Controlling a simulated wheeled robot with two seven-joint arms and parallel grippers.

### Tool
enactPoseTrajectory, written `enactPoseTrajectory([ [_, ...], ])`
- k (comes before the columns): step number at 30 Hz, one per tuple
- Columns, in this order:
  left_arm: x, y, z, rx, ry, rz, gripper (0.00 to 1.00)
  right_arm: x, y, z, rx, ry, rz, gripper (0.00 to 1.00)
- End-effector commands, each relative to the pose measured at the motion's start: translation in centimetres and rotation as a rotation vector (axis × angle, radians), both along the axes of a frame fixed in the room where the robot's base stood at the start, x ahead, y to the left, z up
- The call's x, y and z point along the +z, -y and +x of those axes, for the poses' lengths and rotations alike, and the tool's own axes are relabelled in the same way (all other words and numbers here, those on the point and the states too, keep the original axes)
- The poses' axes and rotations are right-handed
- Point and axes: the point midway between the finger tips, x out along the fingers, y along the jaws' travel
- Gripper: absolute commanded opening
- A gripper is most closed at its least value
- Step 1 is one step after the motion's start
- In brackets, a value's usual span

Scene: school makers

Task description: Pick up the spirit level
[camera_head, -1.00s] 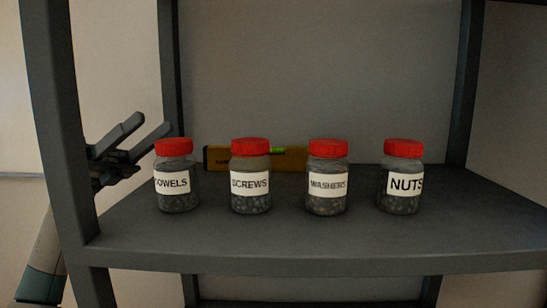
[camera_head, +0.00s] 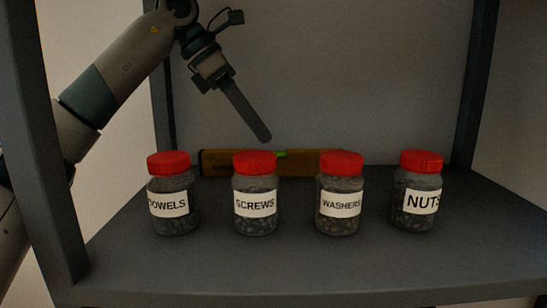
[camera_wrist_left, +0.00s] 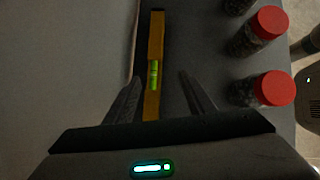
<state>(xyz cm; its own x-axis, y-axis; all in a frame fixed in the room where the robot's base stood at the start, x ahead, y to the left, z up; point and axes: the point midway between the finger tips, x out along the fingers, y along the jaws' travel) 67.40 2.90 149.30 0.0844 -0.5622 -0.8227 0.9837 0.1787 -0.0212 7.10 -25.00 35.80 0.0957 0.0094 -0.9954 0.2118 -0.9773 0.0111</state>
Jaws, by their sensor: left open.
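The spirit level (camera_head: 296,165) is a long yellow-brown bar with a green vial, on the shelf behind the row of jars. The screws and washers jars partly hide it in the head view. In the left wrist view the level (camera_wrist_left: 155,50) runs away from me, with its near end hidden by the gripper body. My left gripper (camera_head: 264,138) points down above the level, behind the screws jar. In the left wrist view its two fingers (camera_wrist_left: 160,88) are apart, one on either side of the level, with nothing held.
Red-lidded glass jars stand in front of the level: dowels (camera_head: 173,205), screws (camera_head: 256,204), washers (camera_head: 340,205) and nuts (camera_head: 416,203). The grey shelf (camera_head: 290,270) has dark upright posts at its corners. A back panel (camera_head: 330,80) stands close behind the level.

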Motion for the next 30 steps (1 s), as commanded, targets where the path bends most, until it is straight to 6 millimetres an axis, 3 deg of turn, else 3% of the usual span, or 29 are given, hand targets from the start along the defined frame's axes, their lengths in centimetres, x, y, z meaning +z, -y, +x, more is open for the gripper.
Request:
enactPoseTrajectory([
  [13, 0.1, -0.3, 0.2, 0.018, 0.015, 0.039, 0.49, 0.1, 0.9, -0.6, 0.002, -0.007, -0.009, 0.31],
  [23, -1.7, 0.9, 0.5, 0.016, 0.012, 0.037, 0.49, 0.9, 1.0, -0.6, 0.002, -0.007, -0.011, 0.31],
  [30, -1.8, 0.9, 0.5, 0.017, 0.013, 0.037, 0.49, 0.9, 0.8, -0.5, 0.001, -0.006, -0.009, 0.31],
])
